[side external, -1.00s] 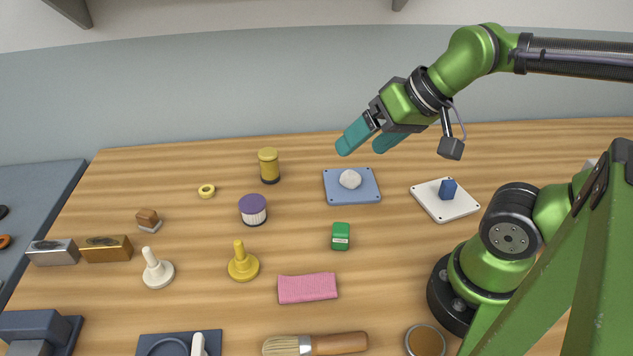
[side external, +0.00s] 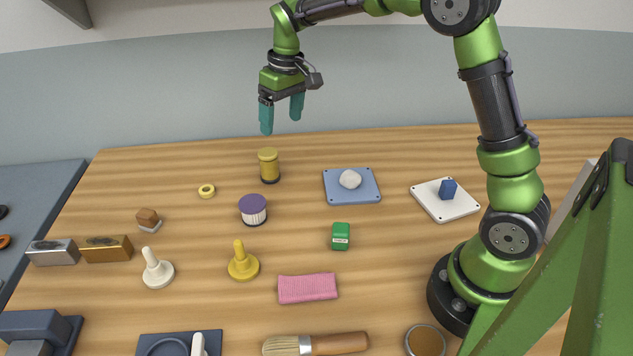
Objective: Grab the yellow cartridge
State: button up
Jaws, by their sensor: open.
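The yellow cartridge (side external: 269,166) stands upright near the back of the wooden table, a capped cylinder with a dark base. My gripper (side external: 281,126) is above it and slightly to the right in the picture. Its two teal fingers point down, apart and empty. There is a clear gap between the fingertips and the cartridge top. Nothing hides the cartridge.
A purple-topped white pleated cylinder (side external: 253,210) stands in front of the cartridge. A yellow ring (side external: 206,191) lies to its left, and a blue plate (side external: 364,196) with a white lump (side external: 350,179) to its right. A yellow knobbed piece (side external: 243,265) stands nearer the front.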

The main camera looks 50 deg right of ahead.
jog(key=n+g, duration=0.1)
jog(key=n, duration=0.1)
send_near(270, 152)
jog(key=shift+s+a+h, duration=0.3)
jog(key=shift+s, duration=0.3)
jog(key=f, duration=0.3)
jog(key=f+n, duration=0.1)
jog(key=f, duration=0.2)
jog(key=w+f+n, duration=0.1)
jog(key=f, duration=0.2)
jog(key=shift+w+f, duration=0.15)
jog(key=shift+f, duration=0.05)
jog(key=shift+w+f, duration=0.1)
jog(key=shift+f, duration=1.2)
jog(key=shift+w+f, duration=0.15)
jog(key=shift+f, duration=1.15)
jog(key=c, duration=1.2)
jog(key=shift+c, duration=0.2)
jog(key=shift+r, duration=0.15)
